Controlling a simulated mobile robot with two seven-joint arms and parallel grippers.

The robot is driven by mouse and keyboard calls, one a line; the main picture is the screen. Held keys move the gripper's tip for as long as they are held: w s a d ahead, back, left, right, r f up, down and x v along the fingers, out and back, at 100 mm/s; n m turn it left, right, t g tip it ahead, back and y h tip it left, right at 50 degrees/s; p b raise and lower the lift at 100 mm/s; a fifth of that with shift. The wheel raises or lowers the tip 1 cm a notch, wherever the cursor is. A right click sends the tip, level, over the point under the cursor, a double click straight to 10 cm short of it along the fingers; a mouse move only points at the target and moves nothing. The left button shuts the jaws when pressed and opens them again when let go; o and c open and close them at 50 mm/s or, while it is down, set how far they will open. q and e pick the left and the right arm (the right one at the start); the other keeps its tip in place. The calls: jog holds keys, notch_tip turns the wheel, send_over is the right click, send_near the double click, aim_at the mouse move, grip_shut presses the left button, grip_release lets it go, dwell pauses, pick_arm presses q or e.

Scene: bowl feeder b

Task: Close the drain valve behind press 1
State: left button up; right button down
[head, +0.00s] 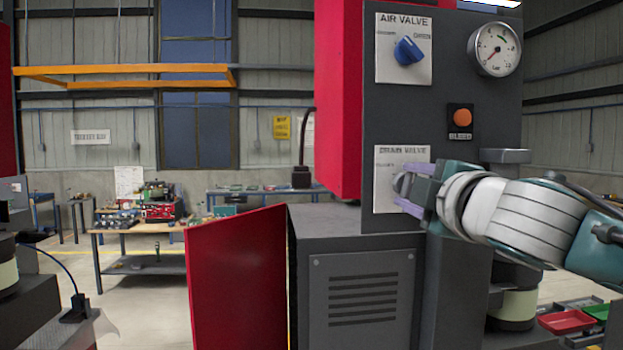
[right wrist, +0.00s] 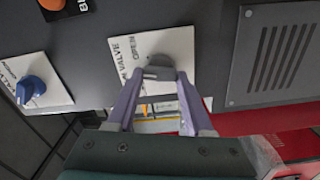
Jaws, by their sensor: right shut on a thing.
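The drain valve is a grey knob (head: 399,184) on a white plate (head: 385,206) marked "DRAIN VALVE", low on the dark grey panel of the press. My right gripper (head: 404,187) reaches in from the right, with its purple fingers on the knob. In the right wrist view the knob (right wrist: 159,68) sits between the two fingertips (right wrist: 160,78), and the word "OPEN" shows on the plate beside it. The gripper is shut on the knob. The fingers hide part of the knob, so I cannot tell its exact setting. My left gripper is not in view.
Above are a blue air valve knob (head: 408,51), a gauge (head: 494,49) and an orange button (head: 462,117). A vented cabinet (head: 361,303) is below. A red panel (head: 237,280) stands out at left. Red and green trays (head: 567,321) lie at lower right.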

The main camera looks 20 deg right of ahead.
jog(key=n+p, duration=0.1)
jog(key=n, duration=0.2)
jog(key=shift+n, duration=0.3)
jog(key=n+p, duration=0.1)
jog(key=n, duration=0.2)
jog(key=shift+n, duration=0.3)
jog(key=n+p, duration=0.1)
jog(key=n, duration=0.2)
jog(key=shift+f, duration=0.15)
jog(key=shift+n+p, duration=0.3)
jog(key=shift+n, duration=0.3)
jog(key=shift+f, duration=0.1)
jog(key=shift+c, duration=1.4)
grip_release()
jog(key=shift+s, duration=0.1)
